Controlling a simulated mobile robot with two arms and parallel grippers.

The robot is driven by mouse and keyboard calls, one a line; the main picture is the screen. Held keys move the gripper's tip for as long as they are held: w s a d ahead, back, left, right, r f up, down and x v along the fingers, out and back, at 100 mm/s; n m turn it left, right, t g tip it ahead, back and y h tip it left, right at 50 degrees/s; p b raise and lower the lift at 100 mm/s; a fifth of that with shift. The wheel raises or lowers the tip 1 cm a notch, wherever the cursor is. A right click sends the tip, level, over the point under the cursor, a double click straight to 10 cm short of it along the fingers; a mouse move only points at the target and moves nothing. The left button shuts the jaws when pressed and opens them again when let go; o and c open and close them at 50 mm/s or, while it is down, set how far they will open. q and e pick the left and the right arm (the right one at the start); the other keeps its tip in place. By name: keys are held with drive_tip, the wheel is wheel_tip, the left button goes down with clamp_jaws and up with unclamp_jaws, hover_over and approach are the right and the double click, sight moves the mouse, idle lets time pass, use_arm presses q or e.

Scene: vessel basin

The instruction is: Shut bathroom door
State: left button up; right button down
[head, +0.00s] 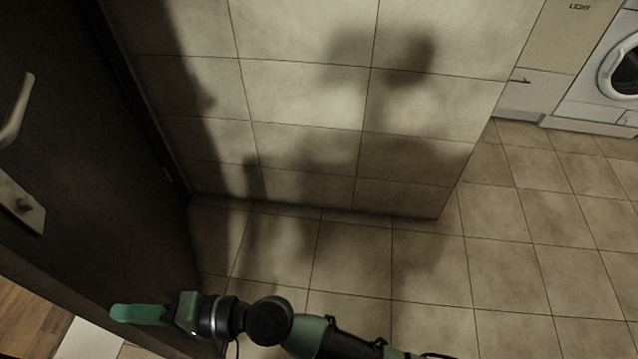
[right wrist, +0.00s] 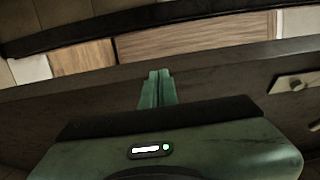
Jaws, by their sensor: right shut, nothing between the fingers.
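The dark bathroom door (head: 110,150) stands at the left of the head view, partly open, with a gap along its near edge. Its metal handle (head: 17,110) and the lock plate (head: 20,207) below it show at the far left. My right gripper (head: 115,313) is shut and empty, low in front of the door and close to its near edge. In the right wrist view the gripper (right wrist: 157,80) points at the dark door (right wrist: 215,82), and a lock plate (right wrist: 300,82) shows at the right. I cannot tell whether the fingertips touch the door. My left gripper is out of view.
A tiled wall (head: 310,110) stands just right of the door, with my shadow on it. The tiled floor (head: 520,260) is clear at the right. A washing machine (head: 610,80) stands at the far right. Wood flooring (head: 30,315) shows beyond the door edge.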

sight(89, 321)
drive_tip(key=shift+s+a+r, duration=0.1)
drive_tip(key=shift+s+a, duration=0.35)
drive_tip(key=shift+a, duration=0.35)
drive_tip(key=shift+s+a+r, duration=0.1)
drive_tip(key=shift+s+a, duration=0.3)
drive_tip(key=shift+a, duration=0.35)
drive_tip(key=shift+d, duration=0.1)
